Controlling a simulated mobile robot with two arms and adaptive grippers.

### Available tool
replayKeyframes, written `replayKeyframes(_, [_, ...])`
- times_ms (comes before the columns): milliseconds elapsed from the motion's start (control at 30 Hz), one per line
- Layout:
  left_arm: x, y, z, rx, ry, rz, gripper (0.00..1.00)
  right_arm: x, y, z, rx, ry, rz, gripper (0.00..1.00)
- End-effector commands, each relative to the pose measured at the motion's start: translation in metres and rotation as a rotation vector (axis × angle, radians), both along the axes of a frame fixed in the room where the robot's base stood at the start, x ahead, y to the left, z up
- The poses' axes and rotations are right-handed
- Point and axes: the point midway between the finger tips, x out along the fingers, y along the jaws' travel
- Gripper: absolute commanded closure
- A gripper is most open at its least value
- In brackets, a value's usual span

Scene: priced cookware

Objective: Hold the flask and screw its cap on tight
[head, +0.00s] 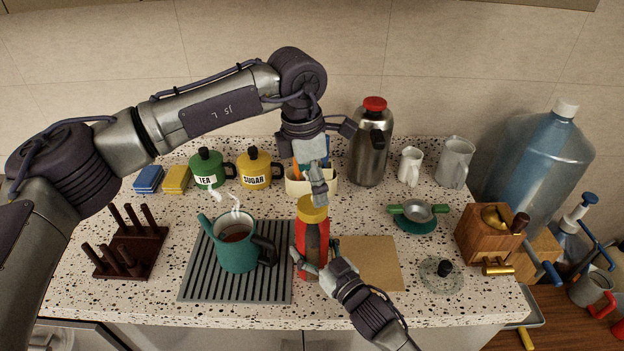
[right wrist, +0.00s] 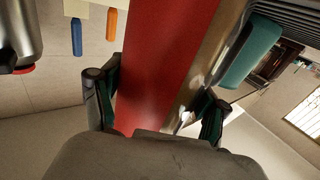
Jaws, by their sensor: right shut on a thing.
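The red flask (head: 301,241) stands upright at the front middle of the counter, with a yellow cap (head: 313,210) on its top. My right gripper (head: 318,270) is shut on the lower part of the flask from the front right. In the right wrist view the red flask body (right wrist: 165,60) sits between the two fingers of my right gripper (right wrist: 155,110). My left gripper (head: 318,187) points down from above, right over the cap. One finger overlaps the cap's top in the picture; I cannot tell whether it touches. How tightly the cap sits cannot be seen.
A green teapot (head: 237,254) on a grey ribbed mat (head: 199,277) stands close left of the flask. A cork board (head: 378,262) lies to the right, with a glass lid (head: 441,275) beyond it. A steel jug (head: 369,150) with a red top stands behind.

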Motion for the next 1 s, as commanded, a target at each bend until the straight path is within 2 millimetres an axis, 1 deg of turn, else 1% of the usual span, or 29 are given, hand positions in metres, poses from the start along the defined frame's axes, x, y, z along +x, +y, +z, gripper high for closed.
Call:
replayKeyframes(167, [0.0, 0.0, -0.007, 0.0, 0.002, -0.001, 0.07, 0.0, 0.0, 0.0, -0.001, 0.001, -0.001, 0.95])
replayKeyframes(800, [0.0, 0.0, -0.045, 0.0, 0.002, -0.002, 0.07, 0.0, 0.0, 0.0, -0.001, 0.001, -0.001, 0.95])
replayKeyframes(1000, [0.0, 0.0, -0.049, 0.0, 0.001, -0.002, 0.07, 0.0, 0.0, 0.0, -0.001, 0.001, -0.001, 0.95])
